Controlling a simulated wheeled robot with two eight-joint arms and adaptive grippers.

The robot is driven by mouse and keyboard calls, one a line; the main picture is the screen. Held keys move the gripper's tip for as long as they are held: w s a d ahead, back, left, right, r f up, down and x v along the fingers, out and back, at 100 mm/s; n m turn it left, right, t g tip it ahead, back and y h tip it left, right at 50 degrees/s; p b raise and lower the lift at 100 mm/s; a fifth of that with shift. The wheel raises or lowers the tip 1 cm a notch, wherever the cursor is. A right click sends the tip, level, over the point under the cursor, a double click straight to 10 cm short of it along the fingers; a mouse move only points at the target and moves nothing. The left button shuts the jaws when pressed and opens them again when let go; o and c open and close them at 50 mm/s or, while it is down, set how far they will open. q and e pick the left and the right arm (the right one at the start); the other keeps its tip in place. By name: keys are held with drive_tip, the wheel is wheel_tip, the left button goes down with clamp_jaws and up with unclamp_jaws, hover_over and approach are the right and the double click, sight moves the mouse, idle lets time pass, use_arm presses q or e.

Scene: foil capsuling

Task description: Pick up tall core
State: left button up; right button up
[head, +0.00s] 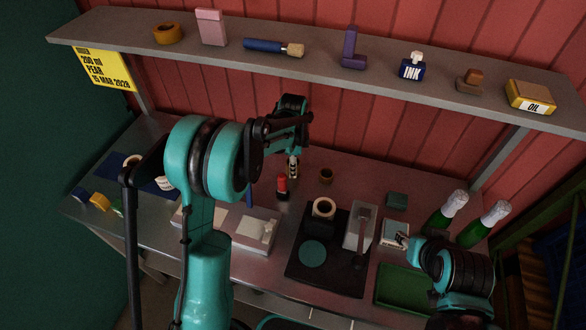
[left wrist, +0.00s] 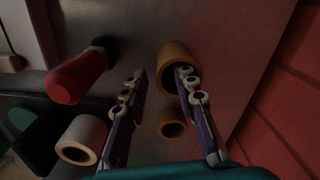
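The tall core, a tan-orange hollow tube (left wrist: 173,56), stands at the upper middle of the left wrist view. My left gripper (left wrist: 160,74) is open. Its right finger overlaps the tube's open end; I cannot tell whether it touches. The left finger is apart from the tube, on its left. In the head view my left gripper (head: 293,172) points down over the table behind my arm, and I cannot make out the tall core there. A shorter brown core (head: 326,175) stands to its right; a short core also shows in the left wrist view (left wrist: 173,130).
A red-handled tool (head: 283,187) stands near the left gripper. A cream roll (head: 323,207) is on the black mat (head: 302,272). Green bottles (head: 484,224) and a green tray (head: 400,288) are at the right. A loaded shelf (head: 120,30) overhangs the back.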

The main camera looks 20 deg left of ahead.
use_arm(q)
wheel_tip(320, 180, down, 3)
drive_tip(key=shift+r, duration=0.15)
clamp_jaws()
drive_tip(key=shift+r, duration=0.1)
